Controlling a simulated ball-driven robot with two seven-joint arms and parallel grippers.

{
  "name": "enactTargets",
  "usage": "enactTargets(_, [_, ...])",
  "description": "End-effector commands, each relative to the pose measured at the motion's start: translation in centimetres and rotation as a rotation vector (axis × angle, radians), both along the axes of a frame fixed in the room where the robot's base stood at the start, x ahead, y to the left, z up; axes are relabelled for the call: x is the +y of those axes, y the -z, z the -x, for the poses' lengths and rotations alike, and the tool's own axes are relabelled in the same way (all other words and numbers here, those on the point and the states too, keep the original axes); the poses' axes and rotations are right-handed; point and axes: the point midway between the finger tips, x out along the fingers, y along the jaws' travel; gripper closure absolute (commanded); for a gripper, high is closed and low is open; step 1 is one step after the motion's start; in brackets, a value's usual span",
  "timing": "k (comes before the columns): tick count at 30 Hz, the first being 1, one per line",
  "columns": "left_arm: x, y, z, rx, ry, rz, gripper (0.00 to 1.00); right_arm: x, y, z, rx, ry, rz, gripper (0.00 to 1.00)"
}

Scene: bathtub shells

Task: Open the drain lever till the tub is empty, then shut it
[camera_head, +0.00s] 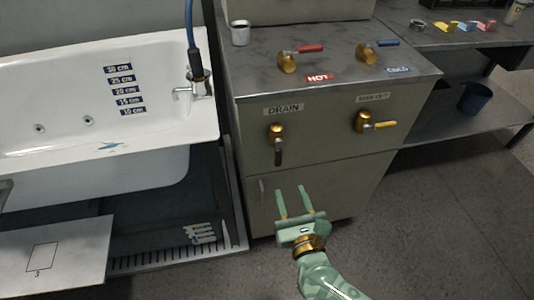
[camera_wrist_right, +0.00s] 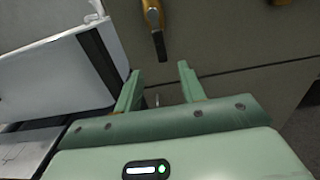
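The drain lever (camera_head: 278,150) hangs straight down from its brass valve under the DRAIN label (camera_head: 284,109) on the cabinet front. It has a dark handle, and it also shows at the top of the right wrist view (camera_wrist_right: 157,35). The white bathtub (camera_head: 170,55) stands at the left with a depth scale (camera_head: 123,90) on its inner wall; I see no clear water line in it. My right gripper (camera_head: 293,190) is open and empty, below the drain lever and apart from it. Its two fingers also show in the right wrist view (camera_wrist_right: 157,80). My left gripper is not in view.
A second valve with a yellow lever (camera_head: 380,125) is on the cabinet front to the right. Red HOT (camera_head: 308,48) and blue COLD (camera_head: 385,43) levers and a metal cup (camera_head: 240,33) are on top. A white board (camera_head: 75,255) is at the lower left. Floor at the right is clear.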

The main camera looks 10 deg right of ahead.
Motion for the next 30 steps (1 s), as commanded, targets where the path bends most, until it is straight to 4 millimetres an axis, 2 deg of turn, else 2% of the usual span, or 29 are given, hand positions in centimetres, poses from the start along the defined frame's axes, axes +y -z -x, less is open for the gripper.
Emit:
enactTargets(9, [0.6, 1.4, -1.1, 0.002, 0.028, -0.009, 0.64, 0.3, 0.3, -8.2, 0.000, 0.001, -0.001, 0.60])
enactTargets(15, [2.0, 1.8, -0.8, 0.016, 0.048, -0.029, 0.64, 0.4, 0.2, -11.7, 0.001, 0.000, 0.000, 0.60])
enactTargets(21, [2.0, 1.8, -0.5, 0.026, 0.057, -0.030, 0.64, 0.5, 0.1, -13.0, 0.001, 0.000, -0.001, 0.60])
enactTargets(28, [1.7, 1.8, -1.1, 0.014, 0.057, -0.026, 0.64, 0.5, 0.0, -13.0, 0.000, -0.001, -0.001, 0.60])
enactTargets(29, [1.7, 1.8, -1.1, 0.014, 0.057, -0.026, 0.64, 0.5, 0.0, -13.0, 0.000, -0.001, -0.001, 0.63])
enactTargets(30, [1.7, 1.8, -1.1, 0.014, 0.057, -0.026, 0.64, 0.5, 0.0, -13.0, 0.000, -0.001, -0.001, 0.74])
